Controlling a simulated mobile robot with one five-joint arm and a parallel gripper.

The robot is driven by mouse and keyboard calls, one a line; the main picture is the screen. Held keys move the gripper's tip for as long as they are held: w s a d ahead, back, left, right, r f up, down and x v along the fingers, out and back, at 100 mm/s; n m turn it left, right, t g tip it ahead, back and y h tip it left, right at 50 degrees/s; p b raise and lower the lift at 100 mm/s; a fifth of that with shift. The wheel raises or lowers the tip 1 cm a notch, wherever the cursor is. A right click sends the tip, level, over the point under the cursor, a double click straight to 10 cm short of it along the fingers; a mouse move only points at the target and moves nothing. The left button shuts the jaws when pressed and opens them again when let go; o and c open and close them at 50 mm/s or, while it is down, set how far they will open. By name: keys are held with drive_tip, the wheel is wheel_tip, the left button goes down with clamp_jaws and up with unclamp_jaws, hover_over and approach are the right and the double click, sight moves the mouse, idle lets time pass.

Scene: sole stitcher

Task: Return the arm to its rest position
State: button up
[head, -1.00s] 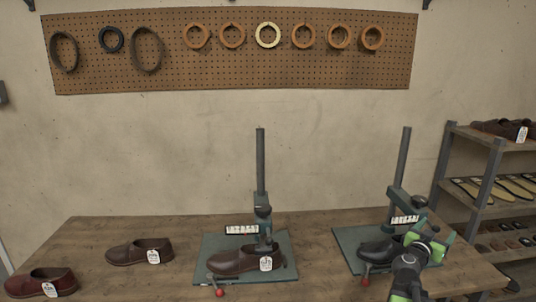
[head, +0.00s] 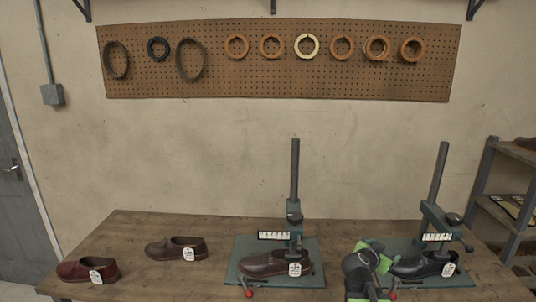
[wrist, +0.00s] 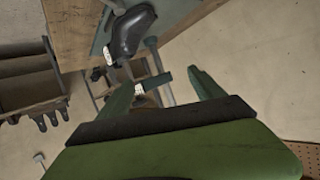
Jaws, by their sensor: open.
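My gripper (head: 372,256) is in front of the workbench (head: 130,231), just left of the right-hand stitcher (head: 437,215) in the head view. It covers part of that stitcher's base plate. In the wrist view my gripper (wrist: 162,82) has its two green fingers spread, with nothing held between them. A black shoe (head: 420,267) with a white tag sits at the right stitcher. It also shows in the wrist view (wrist: 128,32), beyond the fingers. Whether the gripper touches anything is not clear, but no contact shows.
A brown shoe (head: 262,264) sits at the middle stitcher (head: 294,185), close to my gripper's left. Another brown shoe (head: 170,248) and a dark red shoe (head: 75,270) lie further left. A shelf rack (head: 505,205) stands right; a pegboard (head: 280,84) with rings hangs behind.

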drive_tip(key=s+a+f+n+g+y, duration=0.3)
drive_tip(key=s+a+f, duration=0.1)
drive_tip(key=a, duration=0.3)
drive_tip(key=s+a+f+n+g+y, duration=0.3)
drive_tip(key=s+a+f+n, duration=0.1)
drive_tip(key=a, duration=0.4)
drive_tip(key=s+a+f+n+g+y, duration=0.3)
drive_tip(key=s+a+f+n, duration=0.1)
drive_tip(key=s+a, duration=0.3)
drive_tip(key=shift+s+a+f+y+p, duration=0.15)
drive_tip(key=shift+a+f+y+p, duration=0.25)
drive_tip(key=shift+a+f, duration=0.3)
drive_tip(key=shift+d, duration=0.1)
